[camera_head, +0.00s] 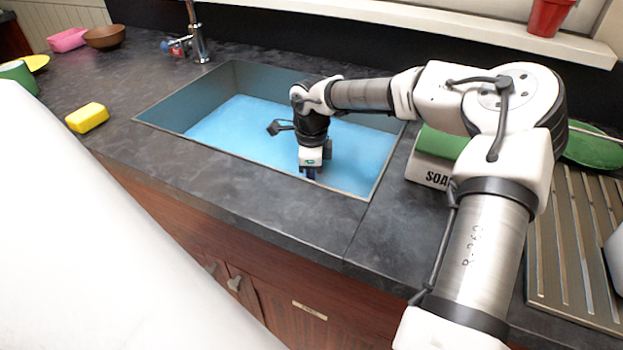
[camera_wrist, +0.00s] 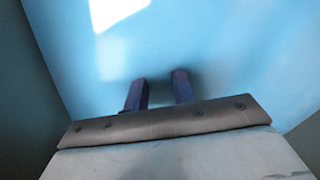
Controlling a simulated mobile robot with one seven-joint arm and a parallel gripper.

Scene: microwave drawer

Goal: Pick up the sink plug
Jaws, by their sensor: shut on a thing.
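My gripper (camera_head: 311,175) points down into the blue-floored sink (camera_head: 235,120), near its front right part. In the wrist view its two dark blue fingers (camera_wrist: 160,78) stand a little apart, close to the blue sink floor (camera_wrist: 220,50). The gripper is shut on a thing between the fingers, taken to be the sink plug. The plug itself does not show clearly in either view; the fingers and the gripper body hide it. A dark shadow lies on the floor around the fingertips.
The sink walls (camera_head: 160,117) surround my gripper closely. A faucet (camera_head: 197,45) stands behind the sink. A yellow sponge (camera_head: 87,117) lies left on the dark counter (camera_head: 190,180). A soap holder (camera_head: 430,172) and a metal drainer (camera_head: 580,240) are on the right.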

